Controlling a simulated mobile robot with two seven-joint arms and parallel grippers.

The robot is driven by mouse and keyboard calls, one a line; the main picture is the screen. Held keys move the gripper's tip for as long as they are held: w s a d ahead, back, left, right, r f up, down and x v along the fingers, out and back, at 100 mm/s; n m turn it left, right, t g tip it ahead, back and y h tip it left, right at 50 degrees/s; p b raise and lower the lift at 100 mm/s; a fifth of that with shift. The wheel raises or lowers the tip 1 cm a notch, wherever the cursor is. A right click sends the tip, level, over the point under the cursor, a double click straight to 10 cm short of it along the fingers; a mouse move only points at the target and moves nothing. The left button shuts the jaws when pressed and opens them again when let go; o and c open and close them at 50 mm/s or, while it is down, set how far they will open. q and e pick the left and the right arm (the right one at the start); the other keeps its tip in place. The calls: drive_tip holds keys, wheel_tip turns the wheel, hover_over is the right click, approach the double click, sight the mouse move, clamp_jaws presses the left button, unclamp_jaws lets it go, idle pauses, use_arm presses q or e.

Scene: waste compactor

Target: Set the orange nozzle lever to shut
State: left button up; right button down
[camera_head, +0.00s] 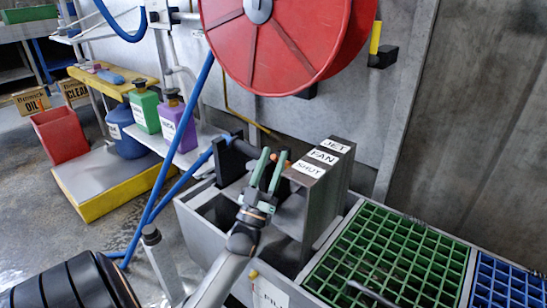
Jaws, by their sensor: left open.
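The grey nozzle panel (325,190) stands in the lower middle of the head view, with the labels JET (335,146), FAN (322,157) and SHUT (309,169) along its top. A small orange tip (284,156), seemingly the nozzle lever's end, shows just left of the labels. My left gripper (271,166) has its two green fingers apart, pointing up and away, right by this tip. The right finger overlaps or nearly touches it; I cannot tell whether the lever is between the fingers. The rest of the lever is hidden, and its setting is unclear. My right gripper is not seen.
A blue hose (165,170) hangs left of my left arm. A big red reel (275,45) is above. Green grating (390,260) and blue grating (505,285) lie right of the panel. Bottles, a red bin (60,135) and a yellow-edged platform (110,195) stand at left.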

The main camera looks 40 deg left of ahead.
use_arm(q)
drive_tip(key=p+v, duration=0.1)
drive_tip(key=v, duration=0.5)
drive_tip(key=shift+s+f, duration=0.3)
drive_tip(key=shift+r, duration=0.1)
